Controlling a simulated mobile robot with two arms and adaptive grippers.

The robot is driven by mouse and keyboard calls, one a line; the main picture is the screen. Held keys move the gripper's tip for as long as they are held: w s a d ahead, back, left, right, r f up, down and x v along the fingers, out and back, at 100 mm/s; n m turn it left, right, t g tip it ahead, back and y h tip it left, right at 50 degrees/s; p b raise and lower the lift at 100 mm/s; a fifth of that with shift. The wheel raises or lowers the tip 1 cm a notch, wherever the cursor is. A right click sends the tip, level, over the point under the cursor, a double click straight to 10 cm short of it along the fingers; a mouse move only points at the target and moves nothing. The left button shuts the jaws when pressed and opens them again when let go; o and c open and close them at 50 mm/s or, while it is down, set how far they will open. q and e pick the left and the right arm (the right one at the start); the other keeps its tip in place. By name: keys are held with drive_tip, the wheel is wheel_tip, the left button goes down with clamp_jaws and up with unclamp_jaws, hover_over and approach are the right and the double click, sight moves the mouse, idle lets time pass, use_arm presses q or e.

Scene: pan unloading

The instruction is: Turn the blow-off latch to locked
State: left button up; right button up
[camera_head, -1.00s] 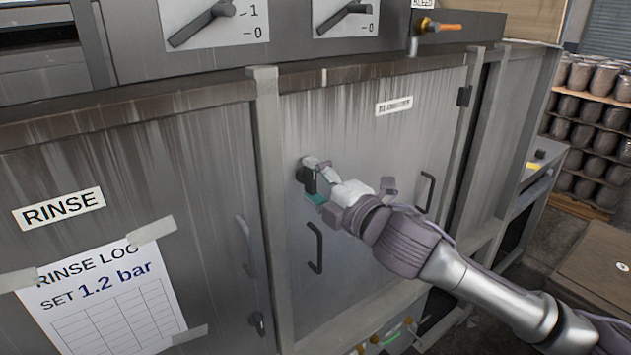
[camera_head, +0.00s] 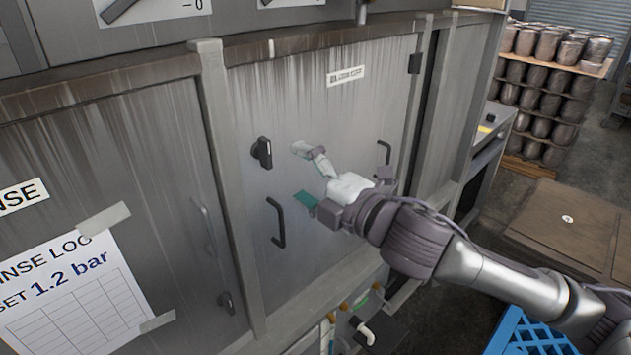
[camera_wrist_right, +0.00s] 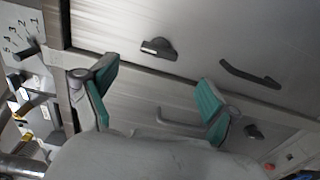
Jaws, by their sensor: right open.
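The blow-off latch is a black turn knob (camera_head: 262,152) on the grey door with a small, blurred label (camera_head: 346,76). Its grip looks roughly upright in the head view. It also shows in the wrist view, as a dark knob with a pale mark (camera_wrist_right: 158,48). My right gripper (camera_head: 302,174) is open and empty, to the right of the knob and apart from it. Its two green-padded fingers spread wide in the wrist view (camera_wrist_right: 155,88), with the knob beyond them. My left gripper is not in view.
A second dark latch (camera_head: 227,302) is on the rinse door.

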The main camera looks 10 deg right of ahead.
drive_tip(key=shift+v, duration=1.75)
drive_tip(key=shift+a, duration=0.1)
